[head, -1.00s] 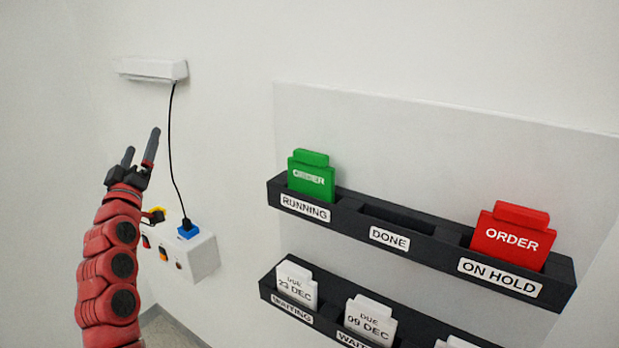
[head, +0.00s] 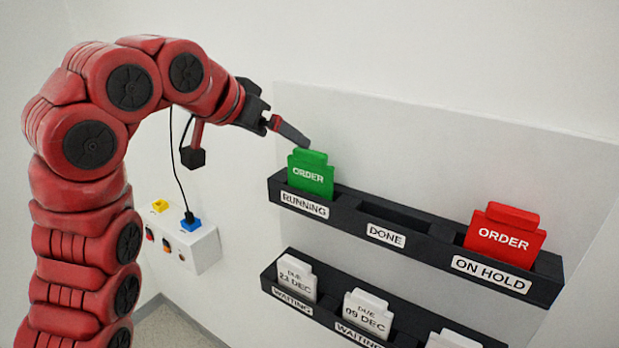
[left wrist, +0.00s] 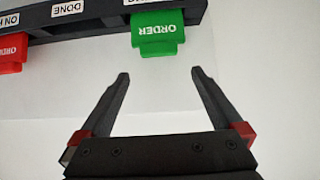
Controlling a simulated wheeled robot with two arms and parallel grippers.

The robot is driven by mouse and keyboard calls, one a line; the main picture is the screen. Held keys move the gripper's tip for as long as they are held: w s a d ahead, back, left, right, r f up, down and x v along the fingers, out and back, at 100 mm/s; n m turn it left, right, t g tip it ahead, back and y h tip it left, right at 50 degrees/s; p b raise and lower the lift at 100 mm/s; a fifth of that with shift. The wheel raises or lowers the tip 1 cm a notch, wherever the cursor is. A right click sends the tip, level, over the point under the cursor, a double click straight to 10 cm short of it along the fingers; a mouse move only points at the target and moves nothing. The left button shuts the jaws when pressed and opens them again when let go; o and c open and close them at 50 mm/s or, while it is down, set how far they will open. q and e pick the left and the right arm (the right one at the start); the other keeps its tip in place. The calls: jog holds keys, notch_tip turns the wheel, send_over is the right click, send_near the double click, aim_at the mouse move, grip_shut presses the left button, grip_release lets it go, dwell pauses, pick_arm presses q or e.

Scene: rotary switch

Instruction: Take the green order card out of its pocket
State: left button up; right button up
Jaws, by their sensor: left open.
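The green order card (head: 311,175) stands upright in the pocket labelled RUNNING at the left end of the dark upper rack (head: 345,215). Its lower part is hidden in the pocket. My left gripper (head: 303,139) is open and empty, close above the card in the head view. In the left wrist view, which is upside down, the green card (left wrist: 158,36) lies beyond the open fingertips (left wrist: 160,76), roughly centred between them and apart from them. My right gripper is not in view.
A red order card (head: 504,238) stands in the ON HOLD pocket. The DONE pocket (head: 395,217) is empty. A lower rack (head: 330,306) holds several white cards. A white switch box (head: 185,240) with a blue plug and black cable is on the wall at left.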

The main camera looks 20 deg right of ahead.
aim_at(309, 152)
pick_arm(q)
jog(key=p+x, duration=0.1)
jog(key=x, duration=0.6)
jog(key=shift+d+r+p, duration=0.1)
jog(key=shift+r+p, duration=0.05)
jog(key=shift+p, duration=0.15)
jog(key=p+x, duration=0.3)
jog(key=x, duration=0.2)
jog(key=shift+s, duration=0.1)
jog(key=shift+d, duration=0.15)
jog(key=c, duration=1.4)
jog(key=shift+c, duration=0.2)
